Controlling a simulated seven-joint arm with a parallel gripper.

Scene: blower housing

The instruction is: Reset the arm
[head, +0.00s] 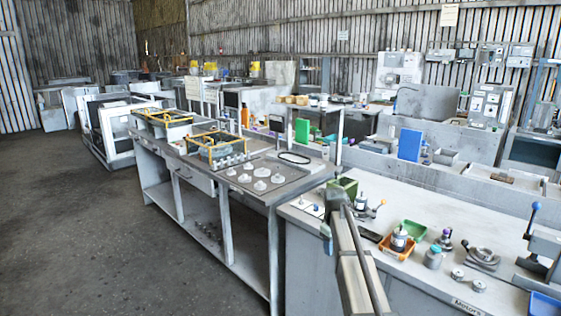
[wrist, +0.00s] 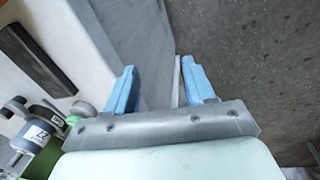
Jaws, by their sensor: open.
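My gripper (wrist: 160,80) shows in the wrist view as two blue fingers on a grey bar. The fingers are spread apart, with nothing between them. Beyond them are a pale bench edge and the dark floor. In the head view my arm rises from the bottom edge, in front of the seam between the two benches.
The right bench (head: 455,215) carries an orange tray (head: 390,248), a green tray (head: 414,230) and several metal parts. A labelled motor (wrist: 38,135) is close left of my gripper. The left bench (head: 235,205) holds yellow frames. Floor (head: 120,245) is open at left.

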